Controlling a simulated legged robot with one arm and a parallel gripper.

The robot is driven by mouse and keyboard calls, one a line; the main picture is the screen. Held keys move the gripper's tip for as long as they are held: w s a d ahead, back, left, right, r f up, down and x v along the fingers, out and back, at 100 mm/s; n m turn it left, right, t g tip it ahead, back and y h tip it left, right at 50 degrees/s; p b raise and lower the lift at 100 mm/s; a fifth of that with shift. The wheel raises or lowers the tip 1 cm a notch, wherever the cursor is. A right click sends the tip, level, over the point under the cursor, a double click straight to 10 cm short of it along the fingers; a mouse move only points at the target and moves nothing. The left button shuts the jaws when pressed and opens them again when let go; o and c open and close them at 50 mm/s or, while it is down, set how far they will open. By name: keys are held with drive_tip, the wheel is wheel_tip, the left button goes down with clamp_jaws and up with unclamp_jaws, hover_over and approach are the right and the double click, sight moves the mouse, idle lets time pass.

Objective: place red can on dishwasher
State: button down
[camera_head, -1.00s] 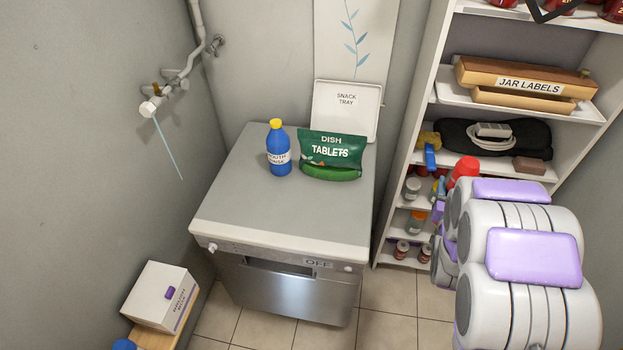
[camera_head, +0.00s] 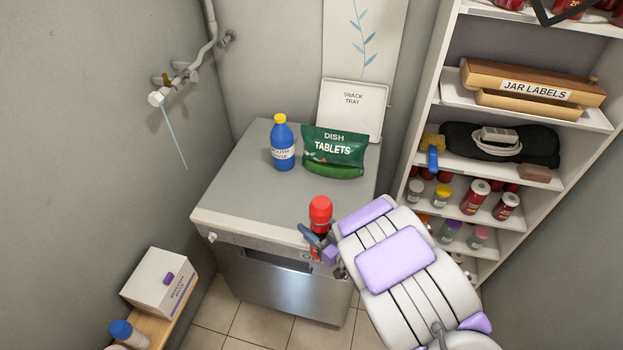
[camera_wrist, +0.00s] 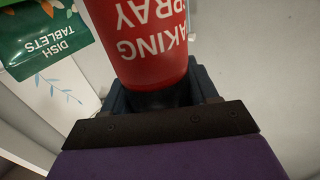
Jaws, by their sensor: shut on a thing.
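The red can (camera_head: 320,214) is upright in my gripper (camera_head: 322,243), at the front right edge of the dishwasher. In the wrist view the red can (camera_wrist: 150,45) shows upside-down white lettering and sits between the dark jaws (camera_wrist: 160,97). My gripper is shut on it. The dishwasher (camera_head: 240,205) has a flat grey top with bare room in front and at the left. I cannot tell whether the can touches the top.
A blue bottle (camera_head: 283,145) and a green dish tablets bag (camera_head: 333,155) stand at the back of the top, before a white snack tray (camera_head: 352,108). A shelf unit (camera_head: 450,95) stands at right. A white box (camera_head: 160,279) sits lower left.

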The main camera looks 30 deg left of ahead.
drive_tip(key=w+f+b, duration=0.2)
drive_tip(key=w+b, duration=0.1)
drive_tip(key=w, duration=0.4)
drive_tip(key=w+f+b, duration=0.3)
drive_tip(key=w, duration=0.5)
drive_tip(key=shift+w+a+f, duration=0.3)
drive_tip(key=shift+a+f, duration=0.05)
drive_tip(key=shift+a, duration=0.1)
drive_tip(key=shift+c, duration=1.7)
unclamp_jaws()
drive_tip(key=shift+a+f, duration=0.1)
drive_tip(key=shift+a, duration=0.2)
drive_tip(key=shift+o, duration=0.2)
drive_tip(key=shift+d, duration=0.4)
drive_tip(key=p+v, duration=0.2)
drive_tip(key=v, duration=1)
drive_tip(key=shift+r, duration=0.3)
